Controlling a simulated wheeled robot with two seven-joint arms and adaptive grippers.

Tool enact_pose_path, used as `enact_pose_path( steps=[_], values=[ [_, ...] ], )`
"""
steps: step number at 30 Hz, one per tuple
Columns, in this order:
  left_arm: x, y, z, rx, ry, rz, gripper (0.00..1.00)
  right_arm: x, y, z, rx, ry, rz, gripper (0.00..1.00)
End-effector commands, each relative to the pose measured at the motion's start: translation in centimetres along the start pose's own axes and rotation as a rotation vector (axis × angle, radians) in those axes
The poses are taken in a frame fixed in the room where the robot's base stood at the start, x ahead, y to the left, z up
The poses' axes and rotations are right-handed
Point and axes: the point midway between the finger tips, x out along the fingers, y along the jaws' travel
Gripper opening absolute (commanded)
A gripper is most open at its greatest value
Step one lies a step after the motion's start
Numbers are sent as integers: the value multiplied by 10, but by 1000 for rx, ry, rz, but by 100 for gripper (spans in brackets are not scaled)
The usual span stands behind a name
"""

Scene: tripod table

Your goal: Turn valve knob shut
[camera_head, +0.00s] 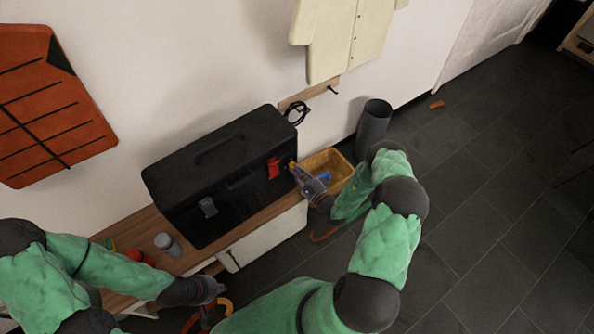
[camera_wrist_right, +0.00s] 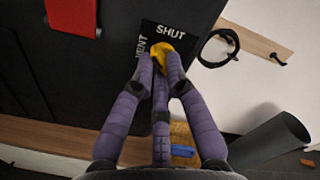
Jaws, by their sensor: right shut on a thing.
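The yellow valve knob (camera_wrist_right: 166,48) sits on a black label plate (camera_wrist_right: 150,36) with the words SHUT and VENT, on the black case (camera_head: 215,165). SHUT reads along the top of the plate and VENT up its left side. My right gripper (camera_wrist_right: 161,60) is shut on the knob, its purple fingers around it. The fingers hide part of the knob, so its exact pointing is hard to tell. In the head view the right gripper (camera_head: 298,172) reaches the case's right end. My left gripper (camera_head: 214,288) hangs low in front of the bench; its fingers are unclear.
The case stands on a wooden bench (camera_head: 250,222). A red latch (camera_wrist_right: 72,14) is left of the plate. A grey bottle (camera_head: 168,244) stands left of the case. A yellow basket (camera_head: 340,165) and a dark bin (camera_head: 374,125) are to the right. Open floor lies further right.

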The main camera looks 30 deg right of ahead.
Motion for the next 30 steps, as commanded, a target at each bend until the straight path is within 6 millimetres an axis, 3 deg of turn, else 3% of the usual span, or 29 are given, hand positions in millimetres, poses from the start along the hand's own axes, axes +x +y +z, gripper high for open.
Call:
enact_pose_path(
  steps=[18,30],
  values=[
    [-8,3,0,0,0,0,0,-1,0,2,572,3,1,0],
    [-10,4,0,0,0,0,0,-1,0,2,804,3,1,0]
  ],
)
